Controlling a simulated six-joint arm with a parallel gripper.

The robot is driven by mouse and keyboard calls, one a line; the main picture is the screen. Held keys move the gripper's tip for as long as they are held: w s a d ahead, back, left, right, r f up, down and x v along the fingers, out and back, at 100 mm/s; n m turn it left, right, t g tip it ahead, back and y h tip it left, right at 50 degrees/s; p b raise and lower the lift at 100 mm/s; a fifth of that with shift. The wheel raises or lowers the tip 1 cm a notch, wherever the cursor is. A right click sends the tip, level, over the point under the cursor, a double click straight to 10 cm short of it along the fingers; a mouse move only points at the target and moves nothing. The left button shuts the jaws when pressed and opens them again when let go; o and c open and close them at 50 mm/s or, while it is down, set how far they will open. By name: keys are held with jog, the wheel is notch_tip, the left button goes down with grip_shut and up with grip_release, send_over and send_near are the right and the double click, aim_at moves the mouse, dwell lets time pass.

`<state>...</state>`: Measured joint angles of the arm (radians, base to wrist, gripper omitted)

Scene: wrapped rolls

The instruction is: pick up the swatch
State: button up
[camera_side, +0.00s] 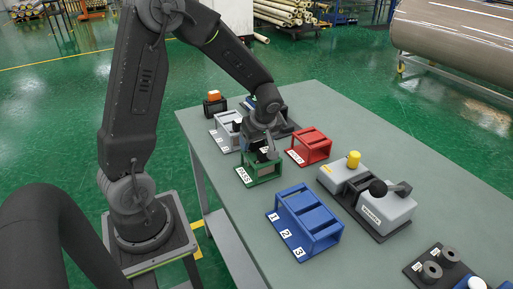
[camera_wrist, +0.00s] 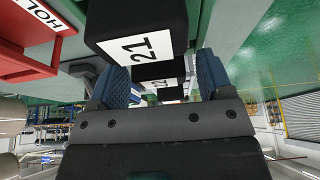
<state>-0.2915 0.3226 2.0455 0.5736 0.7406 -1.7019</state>
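My gripper (camera_side: 264,153) points down just over the green rack (camera_side: 262,178) marked PASS in the side view. In the wrist view the two blue-padded fingers of my gripper (camera_wrist: 160,78) stand apart, with nothing clearly held between them. A black block (camera_wrist: 120,22) with a white label reading 21 lies beyond the fingertips, and further labelled dark blocks show in the gap. I cannot make out a swatch for certain in either view. My gripper and wrist hide part of the green rack.
The red rack (camera_side: 310,147) marked HOLD is right of my gripper. A blue rack (camera_side: 308,219) numbered 1 to 3 stands nearer. A grey rack (camera_side: 228,130) and orange-topped block (camera_side: 214,103) are behind. A grey device (camera_side: 369,195) stands right. Bare table lies around the racks.

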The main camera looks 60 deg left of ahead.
jog(key=c, duration=0.9)
jog(key=shift+o, duration=0.2)
jog(key=shift+r, duration=0.2)
notch_tip(320, 180, up, 8)
jog(key=shift+r, duration=0.2)
jog(key=shift+w+d+r+m, duration=0.35)
jog(key=shift+w+r+m, duration=0.05)
jog(key=shift+r+m, duration=0.15)
jog(key=w+d+m+h, duration=0.3)
jog(key=w+d+m, duration=0.3)
jog(key=m, duration=0.5)
jog(key=w+d+r+m+h, duration=0.1)
jog(key=w+d+m+h, duration=0.2)
jog(key=d+m, duration=0.7)
jog(key=w+d+r+m+h, duration=0.1)
jog(key=w+d+m+h, duration=0.1)
jog(key=w+d+m, duration=0.6)
jog(key=shift+w+d+m+h, duration=0.35)
jog(key=shift+m+h, duration=0.05)
jog(key=shift+m, duration=2.55)
